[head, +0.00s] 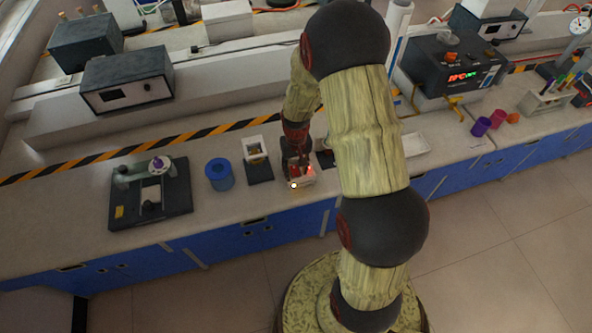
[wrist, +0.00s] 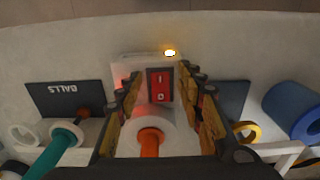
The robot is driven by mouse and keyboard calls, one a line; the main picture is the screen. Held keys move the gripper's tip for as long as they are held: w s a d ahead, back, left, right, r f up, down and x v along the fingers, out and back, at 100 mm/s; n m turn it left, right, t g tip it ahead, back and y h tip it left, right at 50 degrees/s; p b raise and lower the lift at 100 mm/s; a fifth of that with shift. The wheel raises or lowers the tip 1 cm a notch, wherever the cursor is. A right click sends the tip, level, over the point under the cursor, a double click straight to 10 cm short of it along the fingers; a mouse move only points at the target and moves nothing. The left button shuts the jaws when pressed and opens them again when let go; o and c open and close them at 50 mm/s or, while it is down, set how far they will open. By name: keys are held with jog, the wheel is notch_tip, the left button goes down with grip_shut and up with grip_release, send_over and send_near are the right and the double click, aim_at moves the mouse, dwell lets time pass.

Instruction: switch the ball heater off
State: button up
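The ball heater is a pale box (wrist: 130,70) with a red rocker switch (wrist: 160,85) on its face and a small lamp (wrist: 169,52) glowing yellow-orange. In the wrist view the switch lies between the fingers of my gripper (wrist: 160,80), which are apart and hold nothing that I can see. Contact with the switch cannot be told. An orange piece in a white ring (wrist: 150,140) shows between the fingers, closer to the palm. In the head view my gripper (head: 297,160) is over the heater (head: 302,182) at the bench's front edge, partly hiding it; the lamp (head: 293,185) shines there.
In the wrist view a dark plate marked BALLS (wrist: 65,98) is left of the gripper, with a teal handle (wrist: 50,155); a blue cylinder (wrist: 295,108) is at right. In the head view a white-framed stand (head: 255,150) and a dark-based apparatus (head: 150,195) stand left of the heater.

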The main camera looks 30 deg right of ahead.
jog(key=c, duration=0.4)
grip_shut()
